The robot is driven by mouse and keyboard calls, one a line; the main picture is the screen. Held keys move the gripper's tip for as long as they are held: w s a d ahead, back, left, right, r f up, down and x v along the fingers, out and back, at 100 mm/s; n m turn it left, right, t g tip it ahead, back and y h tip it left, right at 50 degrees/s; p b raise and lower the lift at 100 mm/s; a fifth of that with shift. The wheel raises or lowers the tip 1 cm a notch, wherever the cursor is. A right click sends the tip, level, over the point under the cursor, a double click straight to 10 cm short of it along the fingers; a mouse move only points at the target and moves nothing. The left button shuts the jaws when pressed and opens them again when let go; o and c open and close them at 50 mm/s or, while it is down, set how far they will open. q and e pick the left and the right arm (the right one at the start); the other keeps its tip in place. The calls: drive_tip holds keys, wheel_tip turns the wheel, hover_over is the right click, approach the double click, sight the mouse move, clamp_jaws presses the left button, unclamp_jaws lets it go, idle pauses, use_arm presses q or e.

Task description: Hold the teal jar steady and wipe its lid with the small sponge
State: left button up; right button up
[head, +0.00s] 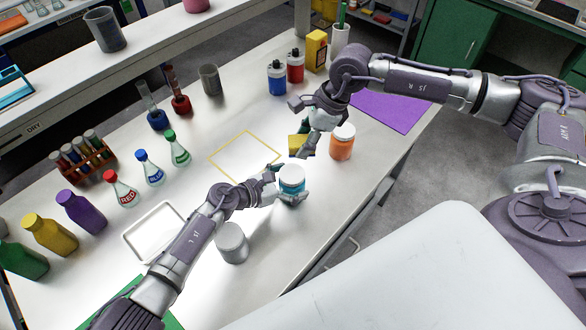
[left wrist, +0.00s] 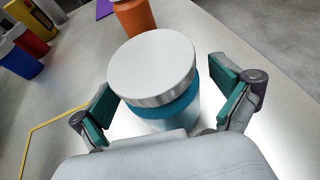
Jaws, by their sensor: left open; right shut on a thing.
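The teal jar (head: 291,184) with a white lid stands upright on the bench in the head view. My left gripper (head: 288,194) is open with its fingers on either side of the jar. In the left wrist view, the jar's white lid (left wrist: 153,70) fills the middle, between the two open fingers of the left gripper (left wrist: 168,108), with gaps visible at the sides. The small yellow sponge (head: 297,144) is in my right gripper (head: 308,145), which is shut on it, beyond the jar and close to the orange jar. The gripper hides part of the sponge.
An orange jar (head: 342,142) with a white lid stands just right of the sponge; it also shows in the left wrist view (left wrist: 134,16). A grey cylinder (head: 232,243) stands near the left forearm. A yellow square outline (head: 222,174) and white tray (head: 133,240) lie on the left.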

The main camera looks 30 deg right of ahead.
use_arm(q)
drive_tip(key=v, duration=1.2)
